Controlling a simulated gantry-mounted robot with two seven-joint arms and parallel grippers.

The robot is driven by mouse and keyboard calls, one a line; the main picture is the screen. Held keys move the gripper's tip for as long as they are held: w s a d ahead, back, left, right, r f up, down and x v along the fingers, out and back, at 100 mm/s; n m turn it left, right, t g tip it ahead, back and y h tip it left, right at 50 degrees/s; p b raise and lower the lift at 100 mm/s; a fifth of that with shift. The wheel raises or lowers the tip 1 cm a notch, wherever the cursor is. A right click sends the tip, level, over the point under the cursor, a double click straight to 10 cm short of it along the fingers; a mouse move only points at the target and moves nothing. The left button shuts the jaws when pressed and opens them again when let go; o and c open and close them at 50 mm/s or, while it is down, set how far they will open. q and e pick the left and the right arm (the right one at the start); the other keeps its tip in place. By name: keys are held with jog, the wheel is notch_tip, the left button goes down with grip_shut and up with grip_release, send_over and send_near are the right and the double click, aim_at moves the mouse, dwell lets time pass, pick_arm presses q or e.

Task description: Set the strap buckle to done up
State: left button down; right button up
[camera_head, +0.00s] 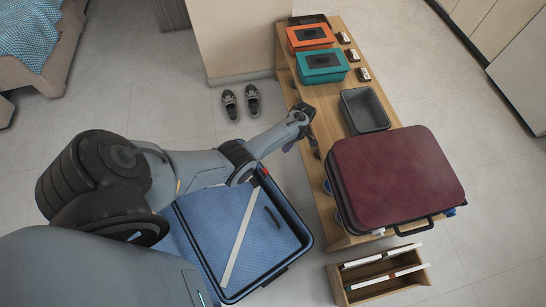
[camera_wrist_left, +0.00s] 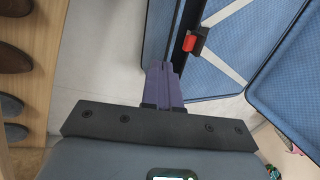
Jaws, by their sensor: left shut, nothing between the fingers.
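An open suitcase (camera_head: 308,240) with a blue lining lies on the floor in the head view, left of the bench. A pale strap (camera_head: 238,238) runs diagonally across its inside. A red and black buckle piece (camera_head: 265,171) sits at its far edge; it also shows in the left wrist view (camera_wrist_left: 190,43), beside pale straps (camera_wrist_left: 225,13). I cannot tell whether the buckle is fastened. My left gripper (camera_head: 288,147) has purple fingers, also in the left wrist view (camera_wrist_left: 163,72). It is shut and empty, beside the suitcase's edge and apart from the buckle. My right gripper is not in view.
A wooden bench (camera_head: 322,165) holds a maroon suitcase (camera_head: 395,170), a grey bin (camera_head: 363,110), and teal (camera_head: 322,66) and orange (camera_head: 310,36) boxes. Shoes (camera_wrist_left: 14,90) stand on wood beside the gripper. A wooden crate (camera_head: 340,289) stands on the floor.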

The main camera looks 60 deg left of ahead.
aim_at(264, 172)
pick_arm(q)
jog(key=s+f+b, duration=0.5)
jog(key=s+f, duration=0.2)
jog(key=f, duration=0.3)
jog(key=shift+s+d+b, duration=0.25)
jog(key=shift+d+b, duration=0.05)
jog(key=shift+d, duration=0.1)
jog(key=shift+r, duration=0.15)
